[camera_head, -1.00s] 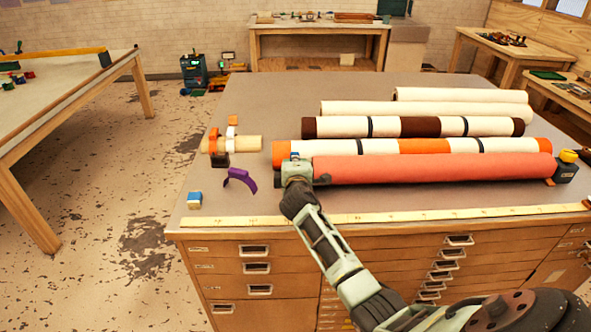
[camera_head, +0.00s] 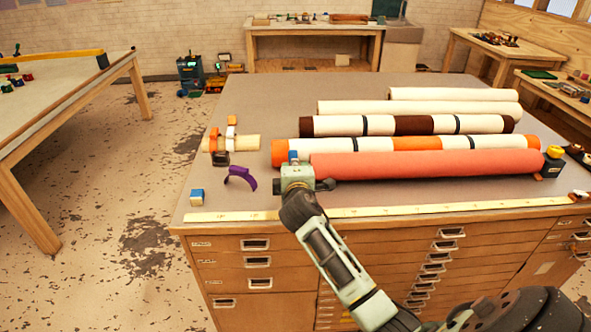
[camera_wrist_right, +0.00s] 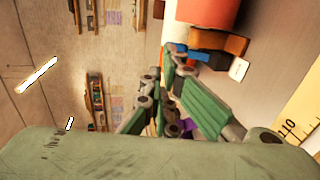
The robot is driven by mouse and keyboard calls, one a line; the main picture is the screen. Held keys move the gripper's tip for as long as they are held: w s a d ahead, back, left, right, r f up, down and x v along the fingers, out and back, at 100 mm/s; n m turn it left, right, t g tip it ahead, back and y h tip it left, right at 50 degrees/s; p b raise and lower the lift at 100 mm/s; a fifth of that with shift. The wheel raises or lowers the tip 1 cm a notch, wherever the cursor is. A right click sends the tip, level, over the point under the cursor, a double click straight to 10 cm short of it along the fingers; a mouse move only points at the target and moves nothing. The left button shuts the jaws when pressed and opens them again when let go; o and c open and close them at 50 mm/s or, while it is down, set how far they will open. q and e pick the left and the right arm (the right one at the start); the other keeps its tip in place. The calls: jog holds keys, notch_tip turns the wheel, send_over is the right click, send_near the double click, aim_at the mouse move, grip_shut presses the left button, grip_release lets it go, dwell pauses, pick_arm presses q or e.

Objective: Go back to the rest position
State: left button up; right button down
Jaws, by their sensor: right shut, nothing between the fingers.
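My right gripper (camera_head: 297,173) is over the plan-chest top, beside the left end of the coral-red roll (camera_head: 425,163). It is shut and empty. In the right wrist view its green fingers (camera_wrist_right: 172,105) meet. The end of the red roll (camera_wrist_right: 207,12) shows above them there, with an orange block and a blue piece beside it. A purple arched piece (camera_head: 241,178) lies to the gripper's left in the head view. My left gripper is out of view.
A yellow tape strip (camera_head: 400,211) runs along the front edge of the chest top (camera_head: 255,120). Several pale and banded rolls lie behind the red one. A small blue-and-white block (camera_head: 196,198) sits at the left edge.

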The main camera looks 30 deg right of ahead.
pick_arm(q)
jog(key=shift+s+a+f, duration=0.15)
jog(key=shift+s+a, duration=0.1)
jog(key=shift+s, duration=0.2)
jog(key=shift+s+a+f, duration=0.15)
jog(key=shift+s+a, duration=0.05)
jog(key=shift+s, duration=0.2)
pick_arm(e)
jog(key=shift+r+v, duration=0.15)
jog(key=shift+v, duration=0.65)
jog(key=shift+r+v, duration=0.15)
jog(key=shift+v, duration=0.65)
